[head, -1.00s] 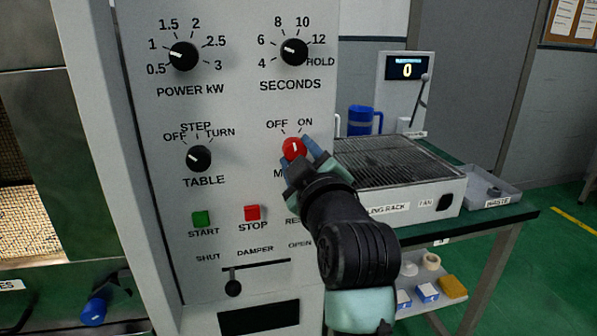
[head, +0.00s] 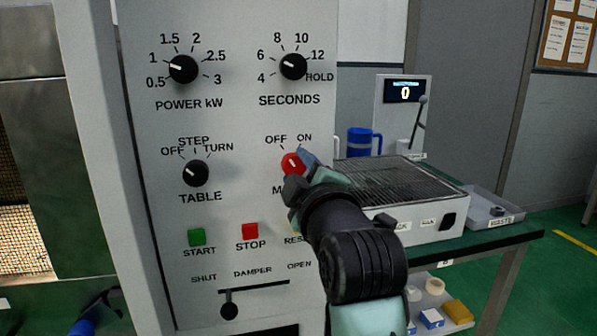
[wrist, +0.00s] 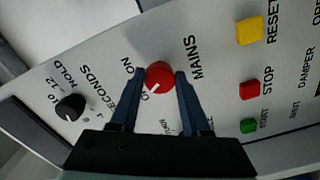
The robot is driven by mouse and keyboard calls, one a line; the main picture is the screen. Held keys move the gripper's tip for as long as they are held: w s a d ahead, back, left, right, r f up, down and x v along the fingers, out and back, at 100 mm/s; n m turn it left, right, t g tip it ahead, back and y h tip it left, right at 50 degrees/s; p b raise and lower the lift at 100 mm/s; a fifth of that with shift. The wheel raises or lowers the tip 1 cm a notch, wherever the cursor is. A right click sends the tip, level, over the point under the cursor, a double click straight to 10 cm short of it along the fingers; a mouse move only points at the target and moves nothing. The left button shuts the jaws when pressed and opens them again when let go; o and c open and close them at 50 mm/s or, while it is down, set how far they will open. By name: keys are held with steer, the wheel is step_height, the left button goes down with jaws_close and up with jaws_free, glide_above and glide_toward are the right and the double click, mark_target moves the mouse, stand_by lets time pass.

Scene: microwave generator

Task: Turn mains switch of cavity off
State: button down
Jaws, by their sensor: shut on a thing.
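The red mains knob (head: 291,164) is on the grey panel, under the OFF and ON labels. It also shows in the wrist view (wrist: 159,76), between the two blue fingertips. Its white pointer line points to the OFF side. My gripper (head: 297,170) is shut on the knob from the right and below. In the wrist view one finger of my gripper (wrist: 160,85) lies on each side of the knob. My gripper hides part of the MAINS label in the head view.
The black seconds knob (head: 293,66) is above and the table knob (head: 196,173) is to the left. The green start button (head: 196,237), red stop button (head: 250,231) and damper slider (head: 229,311) are below. A cooling rack (head: 400,187) stands on the bench at right.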

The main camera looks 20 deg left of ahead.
steer(key=shift+f, duration=0.1)
steer(key=shift+c, duration=1.8)
jaws_free()
steer(key=v, duration=1.3)
steer(key=s+d+r+m+t+h, duration=0.5)
steer(key=r+m+t, duration=0.1)
steer(key=r+m, duration=0.3)
steer(key=s+d+r+m+t+h, duration=0.4)
steer(key=d+r+m+t, duration=0.15)
steer(key=r+m, duration=0.4)
step_height(320, 180, up, 25)
steer(key=s+m+h+p, duration=0.1)
steer(key=p, duration=2.3)
steer(key=shift+t, duration=0.45)
